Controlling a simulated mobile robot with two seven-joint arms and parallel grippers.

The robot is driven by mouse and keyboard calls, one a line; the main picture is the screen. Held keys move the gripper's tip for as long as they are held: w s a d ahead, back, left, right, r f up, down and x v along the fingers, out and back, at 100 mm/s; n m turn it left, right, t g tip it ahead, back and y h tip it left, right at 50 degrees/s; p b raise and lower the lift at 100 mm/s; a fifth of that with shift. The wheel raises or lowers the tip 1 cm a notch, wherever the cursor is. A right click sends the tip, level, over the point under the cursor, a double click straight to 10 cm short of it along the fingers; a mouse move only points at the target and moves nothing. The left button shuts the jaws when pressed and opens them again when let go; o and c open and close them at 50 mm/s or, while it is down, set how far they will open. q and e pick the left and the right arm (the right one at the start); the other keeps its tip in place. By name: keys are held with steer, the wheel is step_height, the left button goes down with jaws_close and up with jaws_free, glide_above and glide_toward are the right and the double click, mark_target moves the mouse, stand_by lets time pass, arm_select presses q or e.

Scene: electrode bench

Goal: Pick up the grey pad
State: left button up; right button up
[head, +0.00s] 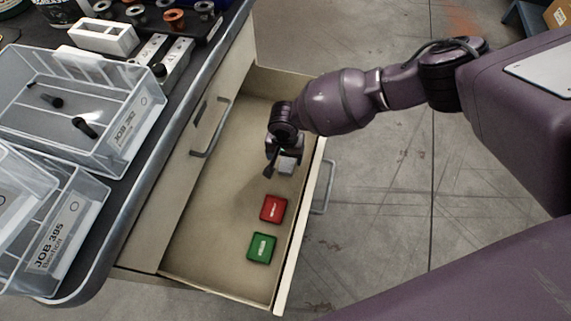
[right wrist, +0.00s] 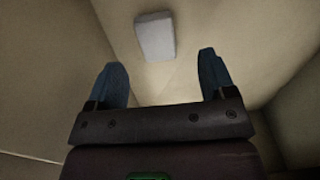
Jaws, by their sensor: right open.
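The grey pad (head: 288,166) lies in the open drawer (head: 215,225), close to my right gripper (head: 281,160), which partly covers it in the head view. In the right wrist view the grey pad (right wrist: 155,37) lies on the drawer floor, beyond the fingertips. My right gripper (right wrist: 163,70) is open, with its two blue fingers apart and nothing between them. The pad sits across the gap between the fingers, somewhat left of its middle, and appears apart from them. My left gripper is not in view.
A red pad (head: 273,209) and a green pad (head: 262,248) lie nearer in the drawer. The drawer's front wall (head: 290,262) stands close to the pads. Clear bins (head: 142,130) and a white block (head: 103,37) stand on the bench. The drawer's left part is clear.

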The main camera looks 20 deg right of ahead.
mark_target(286, 167)
steer(key=f+b, duration=0.2)
steer(key=f, duration=0.1)
steer(key=s+f, duration=0.1)
steer(key=f, duration=0.1)
steer(key=shift+f+b, duration=0.1)
steer(key=shift+b, duration=0.3)
steer(key=shift+w+f, duration=0.15)
steer(key=shift+f, duration=0.05)
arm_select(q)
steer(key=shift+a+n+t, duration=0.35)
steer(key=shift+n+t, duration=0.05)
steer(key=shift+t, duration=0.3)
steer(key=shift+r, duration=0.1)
arm_select(e)
steer(key=shift+r, duration=0.1)
steer(key=shift+c, duration=0.2)
steer(key=c, duration=1)
steer(key=shift+o, duration=0.2)
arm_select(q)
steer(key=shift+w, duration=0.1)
arm_select(e)
steer(key=shift+r, duration=0.1)
